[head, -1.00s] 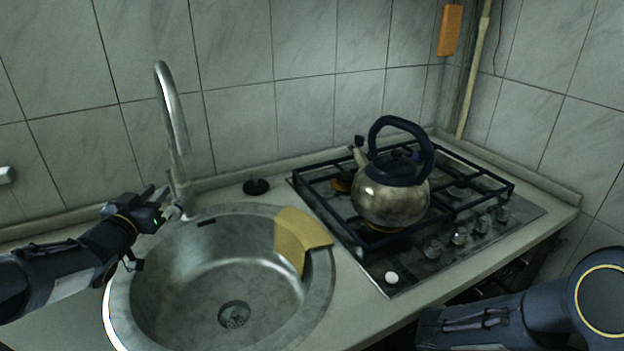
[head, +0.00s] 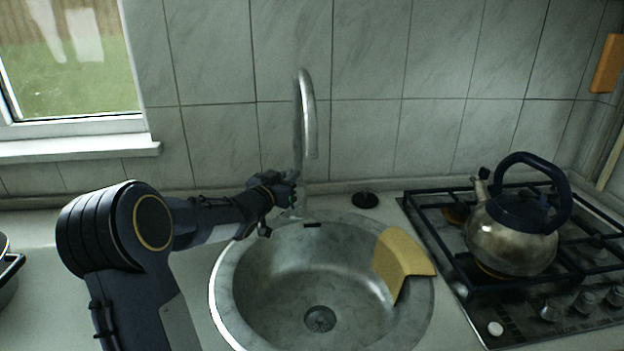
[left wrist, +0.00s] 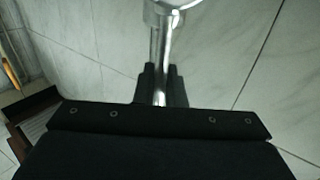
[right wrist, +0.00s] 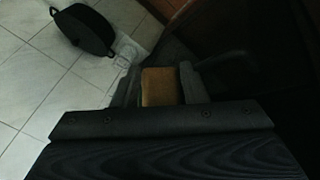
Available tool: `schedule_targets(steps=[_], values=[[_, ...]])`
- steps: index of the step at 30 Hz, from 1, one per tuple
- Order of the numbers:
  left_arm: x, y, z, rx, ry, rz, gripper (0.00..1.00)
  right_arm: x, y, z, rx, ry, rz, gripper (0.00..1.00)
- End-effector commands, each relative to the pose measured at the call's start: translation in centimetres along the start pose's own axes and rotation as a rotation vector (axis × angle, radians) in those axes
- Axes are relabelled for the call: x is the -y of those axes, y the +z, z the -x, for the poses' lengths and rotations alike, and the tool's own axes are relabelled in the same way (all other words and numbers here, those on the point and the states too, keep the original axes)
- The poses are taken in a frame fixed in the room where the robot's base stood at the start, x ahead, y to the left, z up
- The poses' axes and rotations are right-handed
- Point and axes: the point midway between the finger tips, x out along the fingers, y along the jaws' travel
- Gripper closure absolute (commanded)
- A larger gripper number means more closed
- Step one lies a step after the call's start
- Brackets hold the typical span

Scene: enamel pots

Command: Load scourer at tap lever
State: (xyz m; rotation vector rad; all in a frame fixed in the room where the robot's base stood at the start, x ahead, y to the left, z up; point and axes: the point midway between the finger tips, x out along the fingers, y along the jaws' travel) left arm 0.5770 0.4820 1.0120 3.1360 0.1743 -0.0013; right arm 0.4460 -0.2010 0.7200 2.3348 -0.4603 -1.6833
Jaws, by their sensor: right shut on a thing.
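The chrome tap (head: 308,115) stands behind the round metal sink. My left gripper (head: 285,188) is at the base of the tap. In the left wrist view its fingers (left wrist: 160,85) are close together, one on each side of the slim chrome tap lever (left wrist: 158,48); they look shut on it. My right gripper (right wrist: 160,88) shows only in the right wrist view, low over the floor side. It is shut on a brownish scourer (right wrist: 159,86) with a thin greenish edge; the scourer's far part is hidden.
A yellow cloth (head: 400,255) hangs over the right rim of the sink (head: 222,300). A kettle (head: 510,240) stands on the gas hob (head: 455,265) at right. A black plug (head: 364,200) lies behind the sink. A dark rounded object (right wrist: 82,30) is on the tiled floor.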

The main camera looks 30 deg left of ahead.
Motion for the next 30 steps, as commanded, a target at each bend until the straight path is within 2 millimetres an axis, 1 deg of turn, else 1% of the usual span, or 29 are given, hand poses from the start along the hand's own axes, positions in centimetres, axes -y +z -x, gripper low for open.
schedule_targets(steps=[10, 13, 16, 18, 20, 24, 29, 30], values=[[0.0, 0.1, 0.0, -0.004, 0.0, 0.0, 1.0, 0.1, 0.1, -0.3, 0.0, 0.0, 0.0, 0.97], [0.0, 0.5, 0.0, -0.023, 0.0, 0.0, 1.0, 0.5, 0.4, -1.2, 0.0, 0.0, 0.0, 0.97], [0.0, 0.7, 0.0, -0.059, 0.0, 0.0, 1.0, 1.0, 0.9, -2.5, 0.0, 0.0, 0.0, 0.97], [0.0, 0.7, 0.0, -0.086, 0.0, -0.001, 1.0, 1.4, 1.2, -3.4, 0.0, 0.0, 0.0, 0.97], [0.0, 0.6, 0.0, -0.107, 0.001, -0.001, 1.0, 1.6, 1.4, -3.9, 0.0, 0.0, 0.0, 0.97], [0.0, 0.0, 0.0, -0.119, 0.0, 0.0, 1.0, 1.6, 1.4, -3.8, -0.001, 0.0, 0.0, 0.97], [0.0, 0.0, 0.0, -0.118, 0.001, 0.001, 1.0, 1.5, 1.3, -3.7, 0.0, 0.0, 0.0, 0.97], [0.0, 0.0, 0.0, -0.118, 0.001, 0.001, 0.89, 1.5, 1.3, -3.7, 0.0, 0.0, 0.0, 0.97]])
